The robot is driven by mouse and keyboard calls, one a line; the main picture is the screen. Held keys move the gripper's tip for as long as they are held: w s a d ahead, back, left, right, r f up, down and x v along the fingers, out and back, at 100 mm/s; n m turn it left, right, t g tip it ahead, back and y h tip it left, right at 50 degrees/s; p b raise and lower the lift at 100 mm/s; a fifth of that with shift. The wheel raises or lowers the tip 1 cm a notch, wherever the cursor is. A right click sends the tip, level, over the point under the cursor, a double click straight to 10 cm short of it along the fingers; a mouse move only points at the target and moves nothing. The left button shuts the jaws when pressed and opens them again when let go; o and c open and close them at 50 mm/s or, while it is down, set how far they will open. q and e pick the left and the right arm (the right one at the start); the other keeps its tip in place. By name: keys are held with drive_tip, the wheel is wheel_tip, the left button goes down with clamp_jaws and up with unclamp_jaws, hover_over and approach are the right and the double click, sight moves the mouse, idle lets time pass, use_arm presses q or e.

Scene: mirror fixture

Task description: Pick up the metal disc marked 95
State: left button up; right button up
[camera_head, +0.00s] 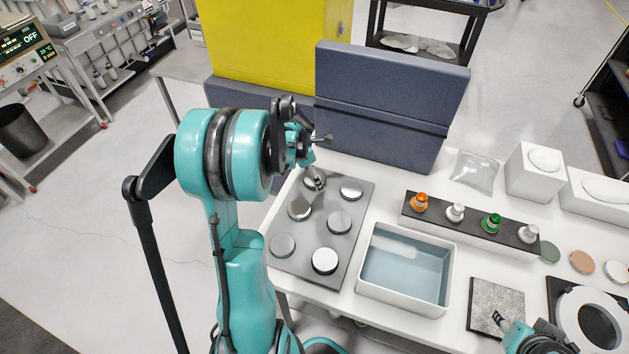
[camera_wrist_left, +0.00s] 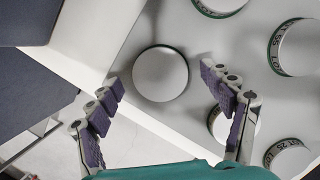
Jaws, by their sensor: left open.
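Several round metal discs (camera_head: 339,222) sit in two columns on a grey plate (camera_head: 305,247) in the head view. My left gripper (camera_head: 316,178) is over the far left disc and partly hides it. In the left wrist view, one disc (camera_wrist_left: 160,73) lies beyond and between the spread, empty fingers of the left gripper (camera_wrist_left: 165,90). Other discs (camera_wrist_left: 298,46) show rim lettering that is too small to read surely. I cannot tell which disc bears 95.
A blue-grey panel (camera_head: 385,105) stands just behind the plate. A water-filled white tray (camera_head: 405,270) is right of it. A white ring (camera_head: 594,317) lies at the lower right.

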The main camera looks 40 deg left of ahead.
use_arm(q)
drive_tip(key=shift+r, duration=0.1)
drive_tip(key=c, duration=1.3)
drive_tip(key=shift+c, duration=0.2)
drive_tip(key=shift+r, duration=0.15)
